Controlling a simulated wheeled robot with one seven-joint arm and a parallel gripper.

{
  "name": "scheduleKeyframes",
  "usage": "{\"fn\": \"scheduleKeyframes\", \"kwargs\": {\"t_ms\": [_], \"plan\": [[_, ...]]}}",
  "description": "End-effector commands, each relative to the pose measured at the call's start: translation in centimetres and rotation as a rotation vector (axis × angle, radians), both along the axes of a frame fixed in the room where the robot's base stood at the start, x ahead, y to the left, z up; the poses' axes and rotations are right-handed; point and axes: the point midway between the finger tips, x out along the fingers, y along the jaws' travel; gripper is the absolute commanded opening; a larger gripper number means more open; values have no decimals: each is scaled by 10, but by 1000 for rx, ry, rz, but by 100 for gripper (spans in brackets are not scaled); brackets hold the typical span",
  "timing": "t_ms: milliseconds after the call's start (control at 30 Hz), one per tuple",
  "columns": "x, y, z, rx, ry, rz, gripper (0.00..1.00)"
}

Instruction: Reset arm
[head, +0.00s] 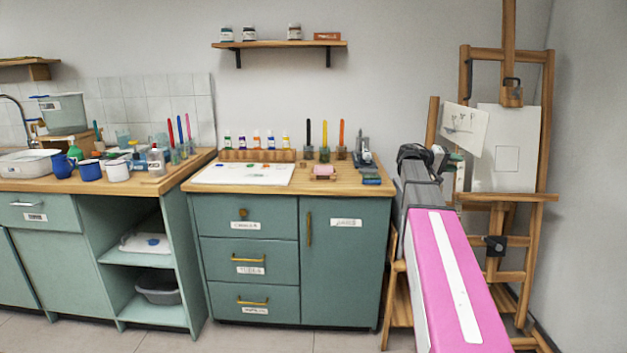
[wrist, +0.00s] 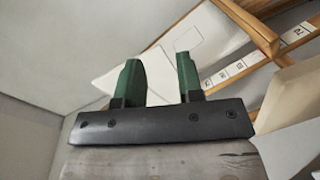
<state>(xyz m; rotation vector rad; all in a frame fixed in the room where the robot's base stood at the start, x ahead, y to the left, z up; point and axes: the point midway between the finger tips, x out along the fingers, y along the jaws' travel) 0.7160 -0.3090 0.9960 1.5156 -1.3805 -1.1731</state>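My gripper (wrist: 159,62) shows in the wrist view with its two green fingers apart and nothing between them. In the head view my arm reaches forward on the right, between the teal cabinet and the easel. Its dark far end covers part of the easel's left side, and the fingers cannot be made out clearly there.
The wooden easel (head: 548,120) with a white sheet (head: 507,150) stands close to my arm on the right. The teal cabinet (head: 328,270) has paint bottles, brushes and a white board (head: 240,174) on top. A sink counter with mugs (head: 90,170) is at left. A shelf (head: 280,44) hangs above.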

Motion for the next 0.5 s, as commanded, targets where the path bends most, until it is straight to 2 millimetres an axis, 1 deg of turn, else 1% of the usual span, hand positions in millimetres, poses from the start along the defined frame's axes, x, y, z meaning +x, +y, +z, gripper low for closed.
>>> {"fn": "scheduleKeyframes", "kwargs": {"t_ms": [33,167,267,367,400,467,500], "plan": [[-4,5,-13,27,8,10,34],[-10,17,-48,106,24,40,34],[-17,30,-81,185,41,67,34],[-28,50,-123,289,64,100,34],[-35,59,-142,339,75,116,34],[-46,77,-175,425,92,140,34],[-55,89,-197,484,104,156,34]]}}
